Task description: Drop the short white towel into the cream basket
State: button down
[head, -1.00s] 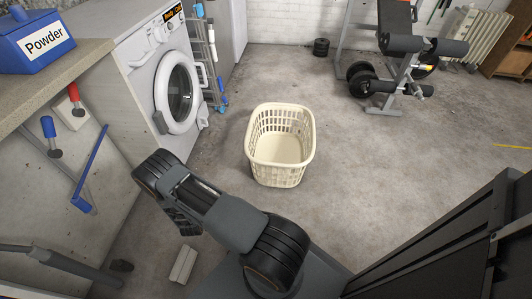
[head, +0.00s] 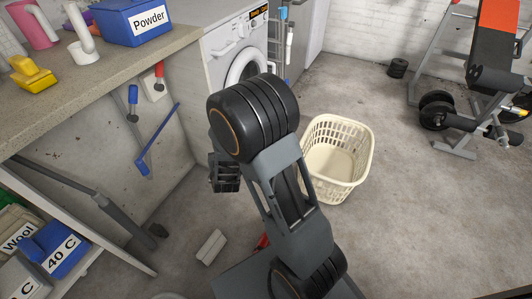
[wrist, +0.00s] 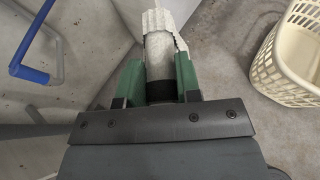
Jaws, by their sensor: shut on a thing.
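In the wrist view my gripper (wrist: 159,72) has its green fingers closed on the short white towel (wrist: 158,48). The towel sticks out past the fingertips, with a ribbed, ragged far end. The cream basket (wrist: 290,62) is at the right edge of the wrist view, apart from the gripper and the towel. In the head view the cream basket (head: 350,142) stands upright on the floor, right of my arm, and its visible inside looks empty. My arm hides the gripper's fingers and the towel in the head view.
A worktop (head: 95,75) with a blue Powder box (head: 135,22) is at the left. A washing machine (head: 232,50) stands behind my arm. A small pale block (head: 212,247) lies on the floor. Exercise equipment (head: 470,120) is at the right. Floor around the basket is clear.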

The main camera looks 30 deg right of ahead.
aim_at(330, 172)
jog(key=k, duration=1.1)
jog(key=z, duration=0.45)
jog(key=i, duration=0.5)
jog(key=z, duration=0.65)
jog(key=i, duration=0.45)
jog(key=z, duration=2.05)
jog(key=i, duration=1.7)
jog(key=u, duration=3.1)
